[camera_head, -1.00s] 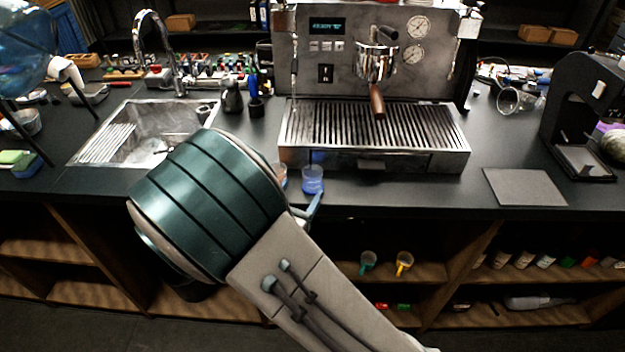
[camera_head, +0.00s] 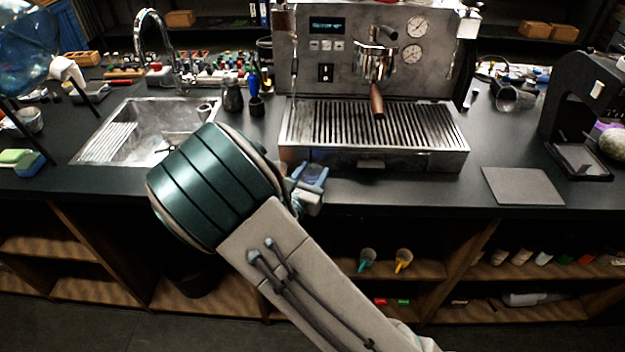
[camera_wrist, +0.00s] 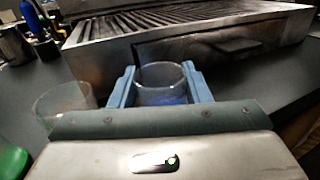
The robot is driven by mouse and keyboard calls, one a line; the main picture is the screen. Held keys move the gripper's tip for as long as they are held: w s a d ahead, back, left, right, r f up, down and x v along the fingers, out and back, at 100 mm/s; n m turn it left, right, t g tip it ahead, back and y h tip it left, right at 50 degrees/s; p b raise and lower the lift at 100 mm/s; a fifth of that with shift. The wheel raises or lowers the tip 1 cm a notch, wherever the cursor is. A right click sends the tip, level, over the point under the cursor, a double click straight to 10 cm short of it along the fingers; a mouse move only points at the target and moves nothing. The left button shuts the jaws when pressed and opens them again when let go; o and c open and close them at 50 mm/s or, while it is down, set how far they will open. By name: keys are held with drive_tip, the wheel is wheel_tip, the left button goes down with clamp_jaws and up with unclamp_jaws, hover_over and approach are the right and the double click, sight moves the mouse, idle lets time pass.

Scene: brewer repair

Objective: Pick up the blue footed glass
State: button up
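The blue footed glass (camera_wrist: 161,86) stands between the two blue-grey fingers of my gripper (camera_wrist: 160,88) in the wrist view. It is clear at the rim and blue lower down; its foot is hidden behind my gripper's body. The fingers lie on both sides of it, seemingly with a narrow gap, so the gripper looks open around it. In the head view my gripper (camera_head: 311,176) is at the counter's front edge, below the espresso machine's drip tray, and mostly covers the glass.
The espresso machine (camera_head: 373,155) is close behind the blue glass. A sink (camera_head: 145,130) is to the left. A grey mat (camera_head: 523,186) lies on the counter to the right.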

drive_tip(key=shift+c, duration=1.1)
drive_tip(key=shift+r, duration=0.1)
